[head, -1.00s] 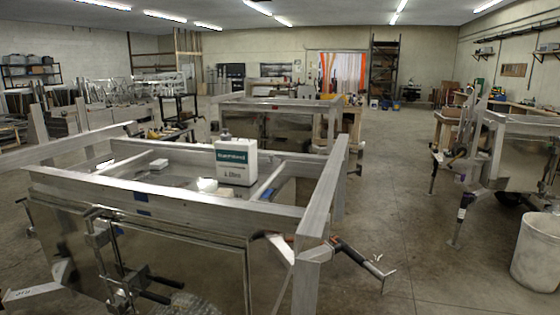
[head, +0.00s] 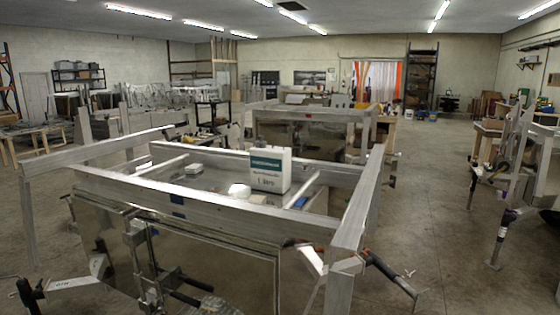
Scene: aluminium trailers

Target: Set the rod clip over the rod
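I cannot make out a rod clip or a rod anywhere in the head view. Neither of my grippers shows in it. The nearest thing is an aluminium trailer frame (head: 200,196) with a shiny front panel. A white and green container (head: 270,170) stands upright on its deck. A metal hitch part with dark handles (head: 155,270) is at the front of the frame.
A second aluminium trailer (head: 310,125) stands behind the first. Another trailer frame (head: 520,165) with jack legs is at the right. Bare concrete floor (head: 430,205) lies between them. A wooden table (head: 30,135) is at the far left.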

